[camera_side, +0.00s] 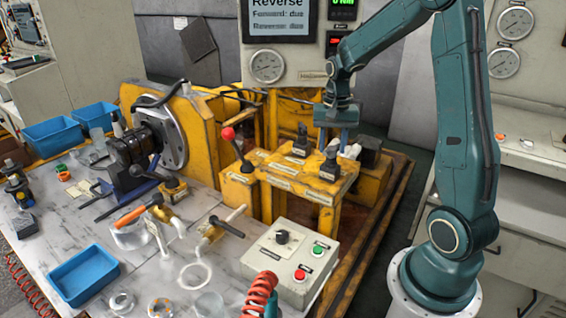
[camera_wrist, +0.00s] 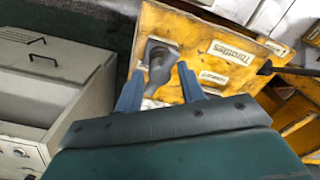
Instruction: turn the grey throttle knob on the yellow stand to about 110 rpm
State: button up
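The yellow stand (camera_side: 285,180) is in the middle of the side view and carries two dark knobs on its sloped top, a front one (camera_side: 330,165) and a rear one (camera_side: 301,142). My gripper (camera_side: 336,138) points down above the front knob. In the wrist view, my gripper's two blue fingers (camera_wrist: 159,86) are spread apart. A grey knob (camera_wrist: 161,62) shows between and beyond the fingertips, on the yellow plate (camera_wrist: 200,30) beside a label that seems to read "Throttle". I cannot tell whether the fingers touch it.
A red-ball lever (camera_side: 229,134) rises left of the stand. A control box (camera_side: 290,262) with a dial and red and green buttons is in front. The screen (camera_side: 281,18) reads "Reverse", with both directions "due". A green readout (camera_side: 342,3) is cut off at the top.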

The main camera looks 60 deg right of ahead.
aim_at(332, 147)
jog(key=c, duration=0.7)
jog(key=shift+n, duration=0.7)
jog(key=o, duration=1.3)
jog(key=shift+c, duration=0.2)
jog(key=shift+r, duration=0.1)
notch_tip(332, 147, up, 14)
